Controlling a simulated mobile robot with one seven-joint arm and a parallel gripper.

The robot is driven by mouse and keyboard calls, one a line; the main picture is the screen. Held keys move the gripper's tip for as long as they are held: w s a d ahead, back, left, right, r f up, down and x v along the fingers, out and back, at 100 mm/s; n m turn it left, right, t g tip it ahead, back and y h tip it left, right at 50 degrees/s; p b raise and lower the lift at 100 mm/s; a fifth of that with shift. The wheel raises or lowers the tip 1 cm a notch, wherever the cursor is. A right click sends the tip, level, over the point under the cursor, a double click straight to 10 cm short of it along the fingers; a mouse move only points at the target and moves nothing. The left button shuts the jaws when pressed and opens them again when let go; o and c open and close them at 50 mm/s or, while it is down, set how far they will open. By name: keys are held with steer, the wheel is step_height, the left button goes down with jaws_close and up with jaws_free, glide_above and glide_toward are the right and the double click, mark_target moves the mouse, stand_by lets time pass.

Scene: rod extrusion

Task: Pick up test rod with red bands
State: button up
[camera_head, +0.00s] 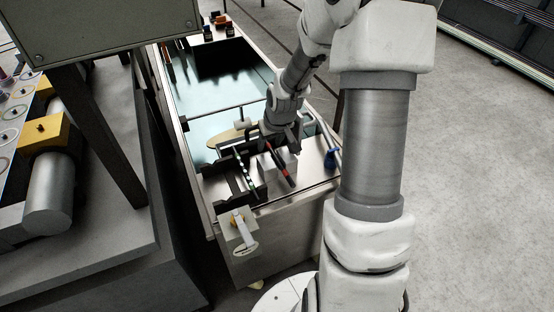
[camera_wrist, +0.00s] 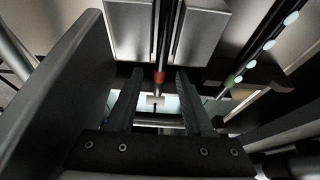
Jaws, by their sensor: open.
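My gripper (camera_head: 272,146) is over the rod's far part. In the wrist view my gripper (camera_wrist: 160,74) is open, with a finger on each side of the rod's banded end and gaps between. Whether the rod is at fingertip depth I cannot tell.
A second dark rod with white and green bands (camera_head: 245,173) lies to the left; it shows at right in the wrist view (camera_wrist: 262,47). The metal block (camera_wrist: 204,35) is close ahead. A blue object (camera_head: 330,158) stands right. A water tank (camera_head: 222,88) fills the bench's far part.

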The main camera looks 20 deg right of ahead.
steer(key=shift+f, duration=0.1)
jaws_close()
stand_by(0.3)
